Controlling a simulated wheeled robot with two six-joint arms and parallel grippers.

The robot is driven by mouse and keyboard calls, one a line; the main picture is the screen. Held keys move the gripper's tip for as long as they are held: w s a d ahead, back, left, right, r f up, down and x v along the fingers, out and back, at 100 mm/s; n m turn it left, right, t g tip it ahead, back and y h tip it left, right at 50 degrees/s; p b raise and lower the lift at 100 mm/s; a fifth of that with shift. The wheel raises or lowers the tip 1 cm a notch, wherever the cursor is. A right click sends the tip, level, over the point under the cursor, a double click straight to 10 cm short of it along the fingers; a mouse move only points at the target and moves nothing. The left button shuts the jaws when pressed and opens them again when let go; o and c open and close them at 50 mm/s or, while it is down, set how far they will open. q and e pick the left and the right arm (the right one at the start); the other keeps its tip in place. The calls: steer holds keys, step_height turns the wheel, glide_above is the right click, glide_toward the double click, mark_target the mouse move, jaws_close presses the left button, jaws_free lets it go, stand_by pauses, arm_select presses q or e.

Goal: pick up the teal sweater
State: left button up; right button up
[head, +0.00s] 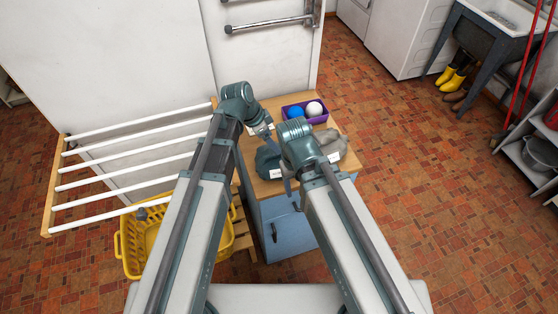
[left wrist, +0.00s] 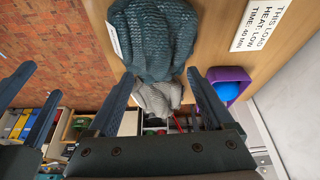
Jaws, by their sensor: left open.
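The teal sweater (head: 268,163) lies bunched on the wooden top of a blue cabinet, with a white tag by its edge. In the left wrist view the knitted sweater (left wrist: 155,38) fills the top middle. My left gripper (head: 266,134) is above the cabinet top, close to the sweater's far side in the head view. Its fingers are spread and empty in the left wrist view (left wrist: 160,82). My right gripper (head: 292,192) is near the sweater's right and front side and hides part of it. Two spread fingers at the left of the wrist view appear to be my right gripper (left wrist: 43,80).
A grey garment (head: 330,146) lies right of the sweater. A purple bin (head: 289,112) with blue and white balls stands behind. A white card (left wrist: 262,22) reads heat low, 40 min. A drying rack (head: 130,165) and yellow basket (head: 131,255) are left of the blue cabinet (head: 289,231).

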mark_target(279, 156)
arm_select(q)
steer(key=b+x, duration=0.3)
steer(key=x, duration=0.1)
steer(key=shift+s+a+f+b, duration=0.2)
steer(key=shift+a+b, duration=0.05)
steer(key=shift+b, duration=0.15)
steer(key=shift+w+d+f+b, duration=0.1)
steer(key=shift+d+f+b, duration=0.15)
steer(key=shift+f+b, duration=0.2)
steer(key=shift+r, duration=0.1)
jaws_close()
